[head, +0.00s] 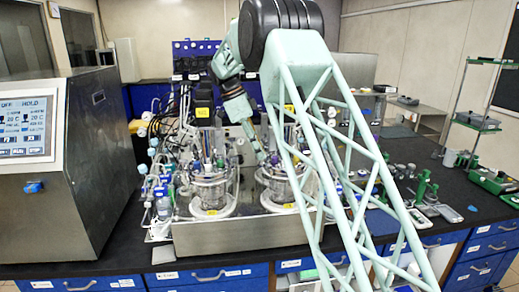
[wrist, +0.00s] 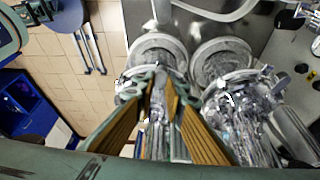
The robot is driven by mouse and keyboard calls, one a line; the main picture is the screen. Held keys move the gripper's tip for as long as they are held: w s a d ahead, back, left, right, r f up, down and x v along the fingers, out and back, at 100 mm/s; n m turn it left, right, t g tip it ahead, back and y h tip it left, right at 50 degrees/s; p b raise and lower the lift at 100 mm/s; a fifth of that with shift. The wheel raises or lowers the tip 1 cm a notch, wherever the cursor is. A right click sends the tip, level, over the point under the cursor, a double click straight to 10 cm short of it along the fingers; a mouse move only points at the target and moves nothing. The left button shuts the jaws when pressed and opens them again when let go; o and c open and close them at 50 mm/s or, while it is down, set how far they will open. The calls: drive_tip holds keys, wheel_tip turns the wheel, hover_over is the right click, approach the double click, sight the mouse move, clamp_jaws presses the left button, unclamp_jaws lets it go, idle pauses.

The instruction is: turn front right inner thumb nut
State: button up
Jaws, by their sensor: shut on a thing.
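Two glass bioreactor vessels stand side by side on a steel base. In the head view they are the left vessel (head: 210,187) and the right vessel (head: 287,186). My gripper (head: 261,156) reaches down from above to the head plate of the right vessel, at its left side. In the wrist view my gripper (wrist: 160,84) shows its two fingers with orange-brown pads converging at the rim of one vessel. The fingertips are shut on a small part there, a thumb nut, which the fingertips mostly hide. The other vessel (wrist: 232,110) stands beside it.
A steel cabinet with a touchscreen (head: 24,128) stands at the left. Tubes and bottles (head: 160,190) crowd the left side of the base. Ports and tubing surround the fingers closely.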

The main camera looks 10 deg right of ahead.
drive_tip(key=shift+m, duration=0.4)
drive_tip(key=o, duration=0.6)
drive_tip(key=shift+c, duration=0.2)
drive_tip(key=shift+r, duration=0.2)
wheel_tip(320, 180, up, 10)
drive_tip(key=shift+f, duration=0.2)
idle(0.4)
